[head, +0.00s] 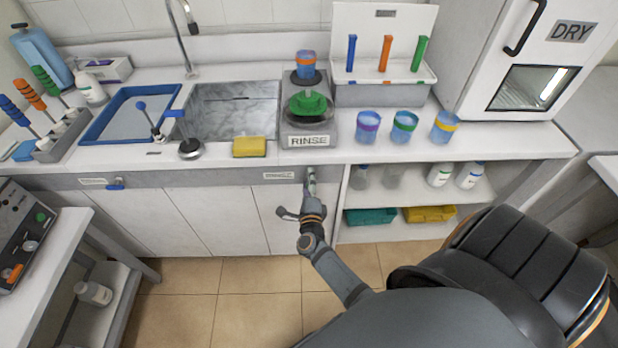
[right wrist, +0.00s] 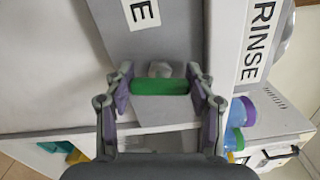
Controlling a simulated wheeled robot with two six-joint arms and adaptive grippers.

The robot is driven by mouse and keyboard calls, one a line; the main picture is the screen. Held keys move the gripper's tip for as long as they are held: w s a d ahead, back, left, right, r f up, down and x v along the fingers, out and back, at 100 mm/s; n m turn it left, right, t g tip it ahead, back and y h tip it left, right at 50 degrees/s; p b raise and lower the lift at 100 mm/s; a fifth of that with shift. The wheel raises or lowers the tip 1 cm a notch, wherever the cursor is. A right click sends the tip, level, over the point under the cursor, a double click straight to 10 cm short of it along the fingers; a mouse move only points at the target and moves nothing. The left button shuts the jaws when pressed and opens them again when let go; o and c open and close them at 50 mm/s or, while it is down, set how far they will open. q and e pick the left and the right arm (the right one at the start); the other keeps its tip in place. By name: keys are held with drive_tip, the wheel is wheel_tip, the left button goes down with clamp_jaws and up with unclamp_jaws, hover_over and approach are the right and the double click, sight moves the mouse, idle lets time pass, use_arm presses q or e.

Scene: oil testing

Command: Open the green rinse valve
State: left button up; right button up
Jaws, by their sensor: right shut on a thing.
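The green rinse valve handle (right wrist: 160,87) shows in the right wrist view as a short green bar on a grey stem, on the grey front panel below the counter. My right gripper (right wrist: 162,88) has its two fingers at the ends of the bar and is shut on it. In the head view my right gripper (head: 311,188) is at the panel under the RINSE station (head: 308,112) and largely hides the valve. My left gripper is not in view.
A blue valve handle (head: 115,185) is on the same panel farther left. A yellow sponge (head: 249,147) and several coloured cups (head: 404,126) stand on the counter above. An open shelf (head: 400,230) with bottles is just right of my right gripper.

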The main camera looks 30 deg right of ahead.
drive_tip(key=shift+n+p, duration=0.55)
drive_tip(key=shift+n, duration=0.55)
drive_tip(key=shift+f, duration=0.1)
drive_tip(key=o, duration=1.2)
drive_tip(key=v, duration=0.7)
drive_tip(key=shift+s+a, duration=0.15)
drive_tip(key=shift+s, duration=0.1)
